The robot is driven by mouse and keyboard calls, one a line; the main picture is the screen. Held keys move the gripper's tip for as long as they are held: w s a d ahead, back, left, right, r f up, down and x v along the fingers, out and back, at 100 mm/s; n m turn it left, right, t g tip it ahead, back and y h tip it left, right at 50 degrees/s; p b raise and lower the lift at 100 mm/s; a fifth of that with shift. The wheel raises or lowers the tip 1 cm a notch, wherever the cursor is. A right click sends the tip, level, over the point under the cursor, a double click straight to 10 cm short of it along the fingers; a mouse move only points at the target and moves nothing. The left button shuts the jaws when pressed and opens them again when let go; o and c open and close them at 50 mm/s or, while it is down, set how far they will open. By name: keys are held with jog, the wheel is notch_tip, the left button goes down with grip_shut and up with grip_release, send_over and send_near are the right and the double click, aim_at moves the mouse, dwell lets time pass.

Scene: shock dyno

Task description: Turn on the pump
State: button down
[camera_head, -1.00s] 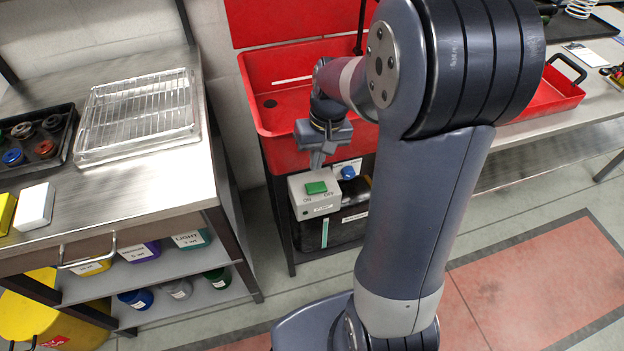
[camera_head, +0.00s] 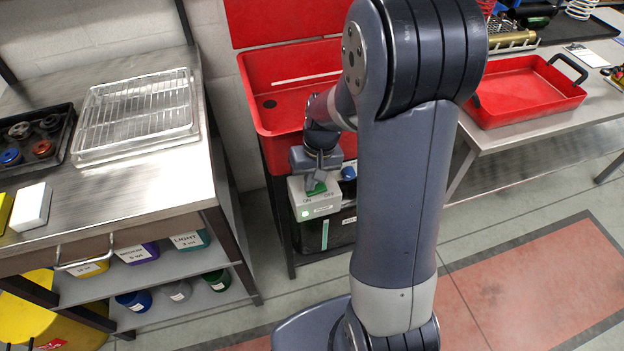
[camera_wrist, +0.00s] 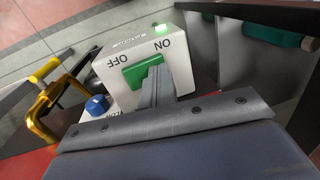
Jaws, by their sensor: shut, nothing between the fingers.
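The pump switch box (camera_head: 316,206) is a grey-white box on the front of the red wash basin's stand, marked ON on the left and OFF on the right in the head view. Its green rocker (camera_head: 318,187) is partly hidden by my gripper (camera_head: 313,187). In the wrist view the rocker (camera_wrist: 132,71) shows beside my shut fingers (camera_wrist: 155,88), which lie over its ON-side end and appear to touch it. A small green light (camera_wrist: 161,28) is lit on the box's front. My gripper is shut and empty.
A blue knob (camera_head: 348,173) sits close to the right of the switch box. The red basin (camera_head: 262,117) stands behind and above. A steel bench (camera_head: 120,190) with a wire rack is at left; a red tray (camera_head: 525,95) lies on the right bench.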

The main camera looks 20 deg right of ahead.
jog(key=shift+d+f, duration=0.1)
jog(key=shift+d, duration=0.7)
jog(key=shift+r, duration=0.3)
jog(key=shift+r+p, duration=0.3)
jog(key=shift+p, duration=0.2)
notch_tip(320, 180, up, 13)
jog(key=d+p, duration=0.2)
jog(key=p, duration=0.1)
jog(key=shift+d, duration=0.1)
